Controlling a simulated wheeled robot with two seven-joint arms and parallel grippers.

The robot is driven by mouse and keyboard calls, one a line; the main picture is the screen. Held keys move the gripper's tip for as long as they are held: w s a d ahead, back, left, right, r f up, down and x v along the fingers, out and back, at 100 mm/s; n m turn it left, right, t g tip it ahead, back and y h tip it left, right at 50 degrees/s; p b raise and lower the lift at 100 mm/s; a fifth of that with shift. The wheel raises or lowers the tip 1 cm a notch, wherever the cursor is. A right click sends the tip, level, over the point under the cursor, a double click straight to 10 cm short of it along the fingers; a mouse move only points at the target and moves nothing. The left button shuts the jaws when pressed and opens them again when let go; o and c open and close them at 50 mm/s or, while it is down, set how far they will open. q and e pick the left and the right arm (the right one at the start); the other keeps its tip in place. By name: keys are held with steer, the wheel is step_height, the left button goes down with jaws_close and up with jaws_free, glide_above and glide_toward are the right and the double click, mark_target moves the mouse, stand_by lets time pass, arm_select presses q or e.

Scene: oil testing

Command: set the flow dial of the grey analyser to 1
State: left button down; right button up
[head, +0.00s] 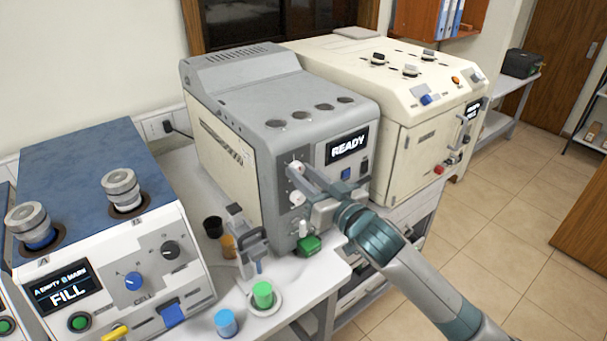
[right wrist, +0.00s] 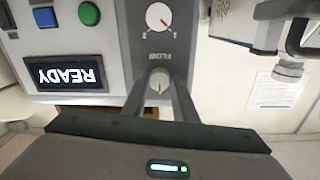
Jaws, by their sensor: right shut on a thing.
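The grey analyser (head: 240,85) stands mid-picture in the head view, its display (head: 347,146) reading READY. Two white dials sit one above the other on its front. My right gripper (head: 297,174) is at the upper dial (head: 295,167); the lower dial (head: 297,198) is free. In the right wrist view, which is upside down, the fingers are shut on the gripped dial (right wrist: 160,80), one on each side. The FLOW label (right wrist: 160,57) lies between it and the other dial (right wrist: 159,17), which has a red pointer. The gripped dial's setting cannot be read. My left gripper is not in view.
A blue-topped machine (head: 90,160) showing FILL stands left, a cream machine (head: 360,80) right. A small grey stand (head: 246,245), green-capped cup (head: 263,293) and blue cup (head: 226,322) are on the bench.

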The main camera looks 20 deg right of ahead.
steer(key=n+p, duration=0.1)
steer(key=n, duration=0.3)
steer(key=shift+n, duration=0.4)
steer(key=n+p, duration=0.1)
steer(key=n, duration=0.4)
stand_by(0.4)
steer(key=o, duration=1)
steer(key=shift+o, duration=0.2)
